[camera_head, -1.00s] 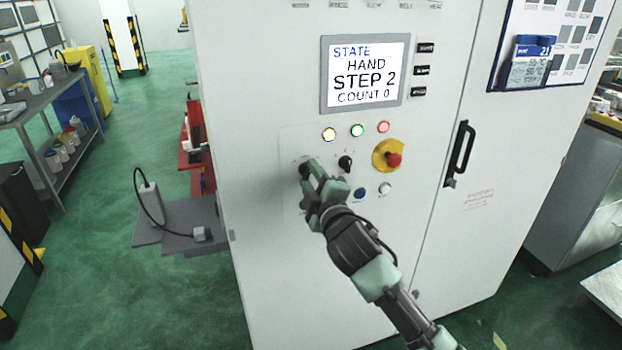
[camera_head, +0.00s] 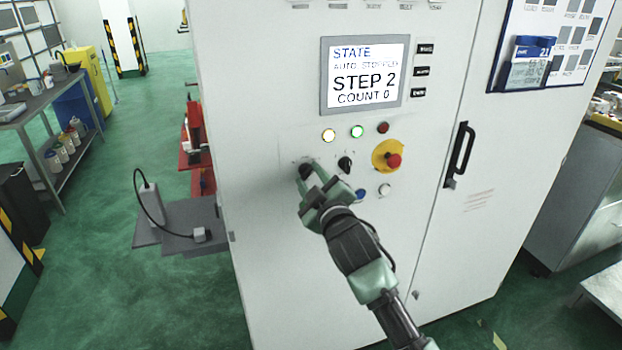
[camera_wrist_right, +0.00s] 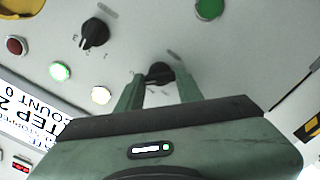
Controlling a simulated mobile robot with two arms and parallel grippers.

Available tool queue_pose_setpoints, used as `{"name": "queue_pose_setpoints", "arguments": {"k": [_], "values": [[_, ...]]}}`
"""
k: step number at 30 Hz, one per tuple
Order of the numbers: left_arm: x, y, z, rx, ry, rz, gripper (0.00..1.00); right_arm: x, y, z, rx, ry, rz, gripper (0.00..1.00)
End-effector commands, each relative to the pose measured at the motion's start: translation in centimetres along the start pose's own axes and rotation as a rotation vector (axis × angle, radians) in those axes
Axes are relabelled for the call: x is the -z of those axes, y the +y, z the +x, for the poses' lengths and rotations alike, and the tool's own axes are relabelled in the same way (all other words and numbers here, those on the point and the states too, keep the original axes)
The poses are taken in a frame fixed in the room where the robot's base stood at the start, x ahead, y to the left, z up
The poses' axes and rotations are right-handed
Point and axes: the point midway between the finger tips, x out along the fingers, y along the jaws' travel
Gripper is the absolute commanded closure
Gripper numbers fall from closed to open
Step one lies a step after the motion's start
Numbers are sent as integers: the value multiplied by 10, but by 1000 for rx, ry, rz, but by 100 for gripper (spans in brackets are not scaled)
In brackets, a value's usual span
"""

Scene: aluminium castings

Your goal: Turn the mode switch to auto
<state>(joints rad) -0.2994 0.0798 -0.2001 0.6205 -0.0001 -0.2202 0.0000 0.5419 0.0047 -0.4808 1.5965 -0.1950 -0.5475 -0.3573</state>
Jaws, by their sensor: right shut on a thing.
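The mode switch is a black rotary knob (camera_head: 306,171) at the left of the control panel on the white cabinet. It also shows in the right wrist view (camera_wrist_right: 160,72), between my fingers. My right gripper (camera_head: 312,176) is shut on this knob, and its fingers partly cover it in the head view. The gripper also shows in the right wrist view (camera_wrist_right: 161,88). The screen (camera_head: 363,75) above reads STATE AUTO STOPPED, STEP 2, COUNT 0. My left gripper is not in view.
A second black knob (camera_head: 345,164) sits just right of the held one. A red stop button (camera_head: 394,160) on a yellow plate is further right. The white (camera_head: 328,135) and green (camera_head: 357,132) lamps are lit; the red lamp (camera_head: 383,128) is dark.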

Motion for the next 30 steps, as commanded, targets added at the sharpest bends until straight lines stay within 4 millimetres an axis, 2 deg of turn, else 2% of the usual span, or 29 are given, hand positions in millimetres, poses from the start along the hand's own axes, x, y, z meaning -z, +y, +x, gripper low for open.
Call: {"name": "queue_pose_setpoints", "arguments": {"k": [7, 8, 10, 22, 30], "values": [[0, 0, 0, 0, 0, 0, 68, -1, -1, 0, 2, -3, 2, 100], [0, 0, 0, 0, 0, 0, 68, -1, -1, 0, 3, -3, 2, 61], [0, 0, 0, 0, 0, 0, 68, -1, -1, 0, 2, -3, 1, 42], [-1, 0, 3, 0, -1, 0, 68, -1, -1, -5, 0, -1, 0, 42], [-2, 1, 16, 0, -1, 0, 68, -3, -3, -47, 1, 0, 0, 42]]}}
